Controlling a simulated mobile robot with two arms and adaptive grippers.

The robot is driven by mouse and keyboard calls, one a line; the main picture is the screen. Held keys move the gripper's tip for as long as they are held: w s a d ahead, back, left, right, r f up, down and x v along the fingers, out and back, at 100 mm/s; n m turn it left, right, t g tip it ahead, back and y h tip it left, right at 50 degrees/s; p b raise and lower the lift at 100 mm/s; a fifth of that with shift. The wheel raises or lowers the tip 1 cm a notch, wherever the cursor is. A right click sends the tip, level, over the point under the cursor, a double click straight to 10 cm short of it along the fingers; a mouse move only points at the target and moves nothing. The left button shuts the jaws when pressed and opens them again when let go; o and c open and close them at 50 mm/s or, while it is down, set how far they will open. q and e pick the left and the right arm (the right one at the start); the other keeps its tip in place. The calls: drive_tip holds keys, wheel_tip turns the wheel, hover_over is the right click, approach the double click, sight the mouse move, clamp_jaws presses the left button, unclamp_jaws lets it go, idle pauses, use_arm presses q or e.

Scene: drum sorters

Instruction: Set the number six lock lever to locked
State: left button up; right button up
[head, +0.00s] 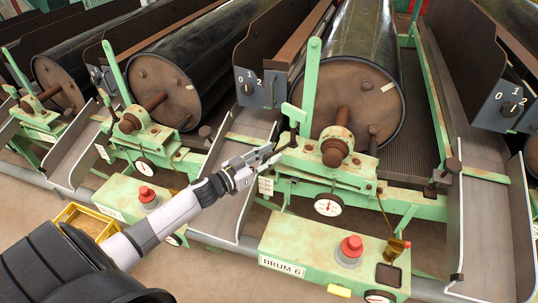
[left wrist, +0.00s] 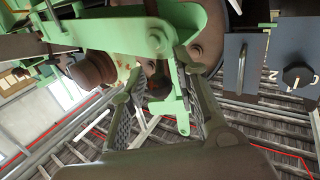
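The drum 6 station is marked by a "DRUM 6" label (head: 282,266) on its green base. A short green lever with a dark end (head: 293,113) stands at the left of its green bracket. A taller green bar (head: 310,82) rises behind it. I cannot tell for sure which one is the lock lever. My left gripper (head: 274,153) is just left of and below the short lever. In the left wrist view the fingers (left wrist: 163,95) are apart, with a green lever part (left wrist: 179,100) between them; contact is unclear. My right gripper is not in view.
A large black drum (head: 352,90) lies behind the bracket. A rusty round knob (head: 335,150), a dial gauge (head: 328,205) and a red button (head: 351,246) are close by. A numbered switch box (head: 257,88) stands behind left. A yellow crate (head: 85,220) is on the floor at left.

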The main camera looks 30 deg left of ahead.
use_arm(q)
clamp_jaws()
idle(0.4)
idle(0.4)
